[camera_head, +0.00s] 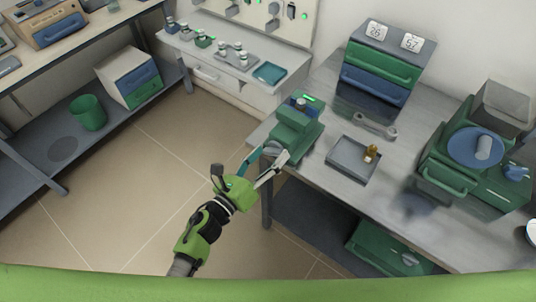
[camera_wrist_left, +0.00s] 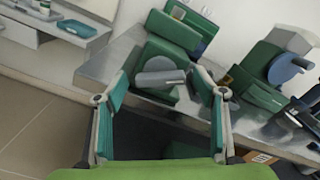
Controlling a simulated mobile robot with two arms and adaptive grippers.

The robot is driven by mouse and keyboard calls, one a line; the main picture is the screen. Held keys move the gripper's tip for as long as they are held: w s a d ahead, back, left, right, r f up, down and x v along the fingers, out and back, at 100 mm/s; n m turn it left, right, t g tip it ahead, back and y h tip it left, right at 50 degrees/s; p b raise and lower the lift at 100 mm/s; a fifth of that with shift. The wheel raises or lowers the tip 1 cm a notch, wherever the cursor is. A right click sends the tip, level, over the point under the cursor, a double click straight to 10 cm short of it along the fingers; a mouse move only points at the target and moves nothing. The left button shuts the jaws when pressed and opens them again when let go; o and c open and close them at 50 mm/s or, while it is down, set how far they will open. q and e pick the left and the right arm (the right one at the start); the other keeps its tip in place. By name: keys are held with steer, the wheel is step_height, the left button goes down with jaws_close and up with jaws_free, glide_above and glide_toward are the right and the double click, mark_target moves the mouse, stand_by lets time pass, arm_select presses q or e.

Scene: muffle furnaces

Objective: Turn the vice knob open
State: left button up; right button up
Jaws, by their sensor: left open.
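The green vice (camera_head: 298,128) stands at the left edge of the grey workbench in the head view. In the left wrist view the green vice body (camera_wrist_left: 163,48) is ahead of me, with a grey rounded bar-like part, apparently its knob (camera_wrist_left: 160,78), on the near side. In the head view this knob is largely hidden by my gripper. My left gripper (camera_head: 266,161) is open at the front of the vice. In the left wrist view its two fingers stand to the left and right of the knob, with visible gaps.
A grey tray (camera_head: 351,170) with a small amber bottle (camera_head: 371,153) sits right of the vice. A wrench-like tool (camera_head: 376,126) and a drawer unit (camera_head: 382,70) are behind. A green machine (camera_head: 462,160) stands at the right. The floor (camera_head: 150,170) left of the bench is clear.

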arm_select(q)
steer(key=c, duration=1.1)
